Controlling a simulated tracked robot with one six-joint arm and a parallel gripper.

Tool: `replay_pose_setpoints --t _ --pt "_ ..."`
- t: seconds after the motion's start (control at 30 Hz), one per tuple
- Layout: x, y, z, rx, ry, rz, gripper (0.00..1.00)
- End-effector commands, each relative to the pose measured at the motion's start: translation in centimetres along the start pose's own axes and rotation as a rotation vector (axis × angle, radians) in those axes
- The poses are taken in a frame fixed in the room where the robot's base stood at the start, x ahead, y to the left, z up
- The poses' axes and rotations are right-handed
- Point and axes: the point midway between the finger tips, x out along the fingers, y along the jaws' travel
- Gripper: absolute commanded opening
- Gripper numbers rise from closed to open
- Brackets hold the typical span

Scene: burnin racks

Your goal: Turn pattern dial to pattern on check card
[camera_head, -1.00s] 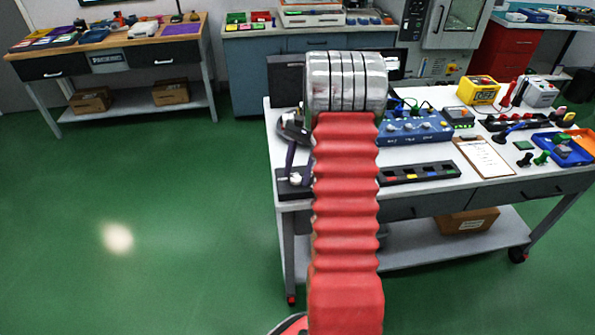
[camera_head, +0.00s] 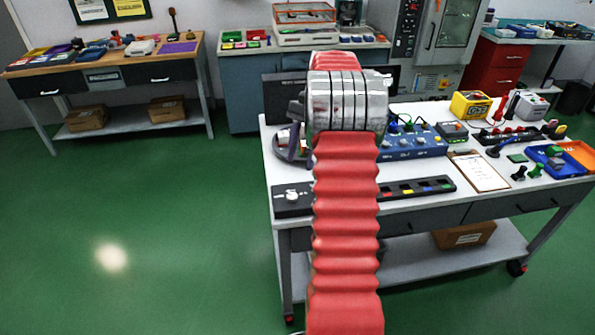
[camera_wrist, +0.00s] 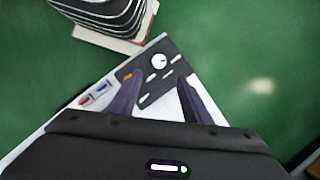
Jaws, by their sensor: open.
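A black dial panel (camera_head: 292,198) sits at the front left corner of the white bench, with a round white dial on top. In the wrist view the white dial (camera_wrist: 159,61) shows on the dark panel, just beyond my fingertips, with small pale marks near it. My gripper (camera_wrist: 160,86) is open and empty, its two dark fingers apart. In the head view it is mostly hidden behind my arm, above the bench's left side. A clipboard with a white sheet (camera_head: 478,171) lies on the bench; its print is too small to read, and I cannot tell if it is the check card.
A black strip with coloured squares (camera_head: 420,187) lies right of the panel. A blue box with knobs (camera_head: 412,146), a yellow box (camera_head: 470,105) and a blue tray (camera_head: 556,162) stand farther back or right. Green floor is clear to the left.

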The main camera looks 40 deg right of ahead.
Motion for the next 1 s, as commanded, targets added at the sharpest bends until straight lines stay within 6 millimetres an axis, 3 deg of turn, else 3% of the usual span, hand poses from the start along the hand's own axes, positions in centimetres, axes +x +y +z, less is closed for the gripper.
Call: replay_pose_setpoints --t 0.1,0.3,1.0 --pt "-1.6 0.0 -0.1 0.001 0.001 -0.001 0.44" --pt "-3.0 0.0 -0.1 0.001 0.000 0.000 0.44" --pt "-3.1 0.0 0.0 -0.011 0.001 -0.001 0.44"
